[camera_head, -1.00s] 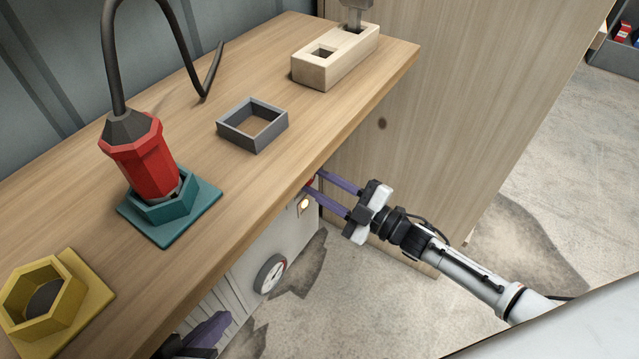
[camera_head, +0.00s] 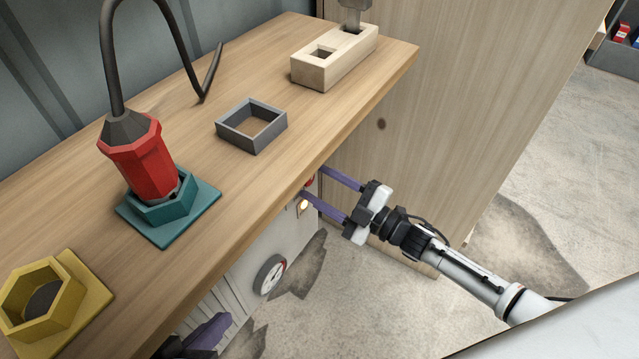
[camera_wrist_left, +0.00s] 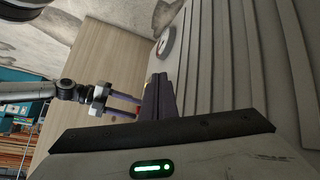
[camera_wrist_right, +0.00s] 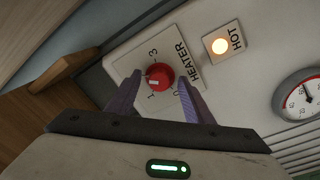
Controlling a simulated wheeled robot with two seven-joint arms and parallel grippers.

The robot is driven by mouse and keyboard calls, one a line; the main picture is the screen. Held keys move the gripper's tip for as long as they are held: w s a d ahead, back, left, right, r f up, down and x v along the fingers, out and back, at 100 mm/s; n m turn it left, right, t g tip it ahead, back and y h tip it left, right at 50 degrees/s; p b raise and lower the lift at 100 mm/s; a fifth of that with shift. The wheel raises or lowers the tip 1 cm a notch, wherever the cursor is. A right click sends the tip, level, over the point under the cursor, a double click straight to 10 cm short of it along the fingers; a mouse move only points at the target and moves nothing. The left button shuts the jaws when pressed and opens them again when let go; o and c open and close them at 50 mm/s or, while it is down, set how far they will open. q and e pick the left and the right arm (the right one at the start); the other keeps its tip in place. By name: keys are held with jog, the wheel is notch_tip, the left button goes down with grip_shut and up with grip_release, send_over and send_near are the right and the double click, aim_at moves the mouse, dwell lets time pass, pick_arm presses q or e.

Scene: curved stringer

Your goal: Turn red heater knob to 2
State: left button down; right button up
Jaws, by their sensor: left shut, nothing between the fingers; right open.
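The red heater knob (camera_wrist_right: 159,76) sits on a pale panel in the right wrist view, with a white mark on its lower-left side, near the printed 1. A 3 and the word HEATER also show; I cannot make out a 2. My right gripper (camera_wrist_right: 160,79) is open, one finger on each side of the knob; contact is unclear. In the head view the knob (camera_head: 310,182) peeks out between the right fingers (camera_head: 312,180) below the table edge. My left gripper (camera_head: 222,320) is low in the head view. In the left wrist view its fingers (camera_wrist_left: 158,90) are shut and empty.
A lit HOT lamp (camera_wrist_right: 220,46) and a dial gauge (camera_wrist_right: 300,95) are on the heater panel. The wooden tabletop (camera_head: 230,190) overhangs the heater. A wooden panel (camera_head: 440,120) stands behind the right gripper. A red tool (camera_head: 145,160) stands in a teal holder (camera_head: 195,210).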

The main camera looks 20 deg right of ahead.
jog(key=shift+s+d, duration=0.2)
jog(key=shift+s, duration=0.05)
pick_arm(q)
jog(key=shift+s+a+f+g+y+p, duration=0.25)
jog(key=shift+a+f+p, duration=0.25)
jog(key=shift+p, duration=0.15)
jog(key=shift+s+a+f+g+y+p, duration=0.15)
jog(key=shift+a+f+y+p, duration=0.15)
jog(key=shift+f+p, duration=0.25)
pick_arm(e)
jog(key=v, duration=0.9)
jog(key=shift+s, duration=0.3)
pick_arm(q)
jog(key=shift+w+r, duration=0.1)
pick_arm(e)
jog(key=shift+d, duration=0.15)
